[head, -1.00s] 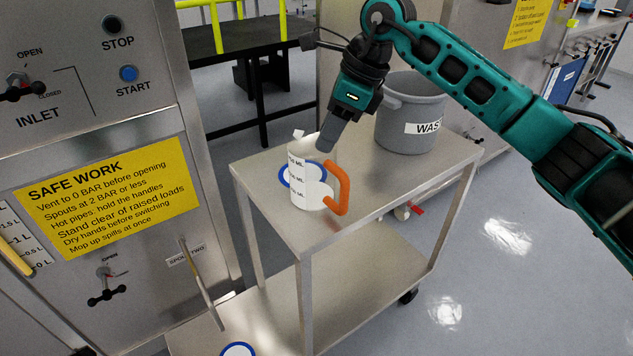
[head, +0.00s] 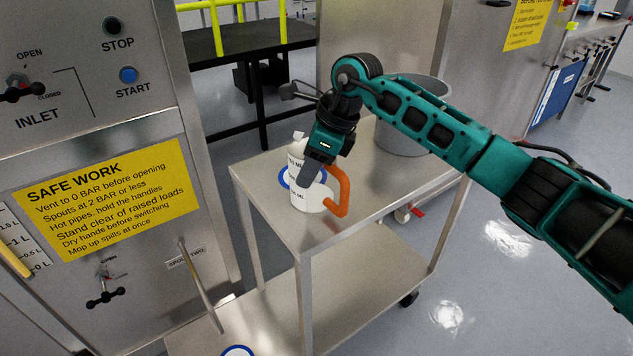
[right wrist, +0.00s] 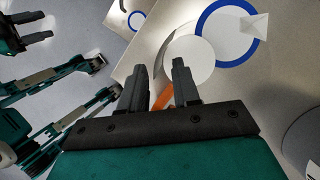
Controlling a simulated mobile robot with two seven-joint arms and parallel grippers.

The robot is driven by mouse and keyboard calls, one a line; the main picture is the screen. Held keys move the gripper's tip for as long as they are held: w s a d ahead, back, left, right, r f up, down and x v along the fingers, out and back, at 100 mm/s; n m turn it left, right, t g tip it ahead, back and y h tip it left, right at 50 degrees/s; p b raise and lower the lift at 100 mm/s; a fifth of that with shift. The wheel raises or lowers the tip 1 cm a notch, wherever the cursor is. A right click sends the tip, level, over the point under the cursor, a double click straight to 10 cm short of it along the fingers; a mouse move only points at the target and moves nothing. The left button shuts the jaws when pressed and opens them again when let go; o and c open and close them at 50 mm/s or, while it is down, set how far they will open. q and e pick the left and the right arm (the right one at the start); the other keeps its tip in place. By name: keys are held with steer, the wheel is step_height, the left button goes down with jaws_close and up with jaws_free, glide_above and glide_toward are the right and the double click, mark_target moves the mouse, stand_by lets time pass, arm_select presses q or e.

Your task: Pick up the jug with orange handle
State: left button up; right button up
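The white jug (head: 296,152) with dark volume marks stands upright on the steel cart. Its orange handle (head: 341,190) is on the right side.
The cart top (head: 270,205) has free room around the jug. A grey waste bin (head: 412,125) stands behind my right arm. The steel panel (head: 160,120) with valves and a yellow sign is at left. A second blue ring (head: 237,350) lies low at the front.

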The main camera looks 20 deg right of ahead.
jaws_close()
stand_by(1.2)
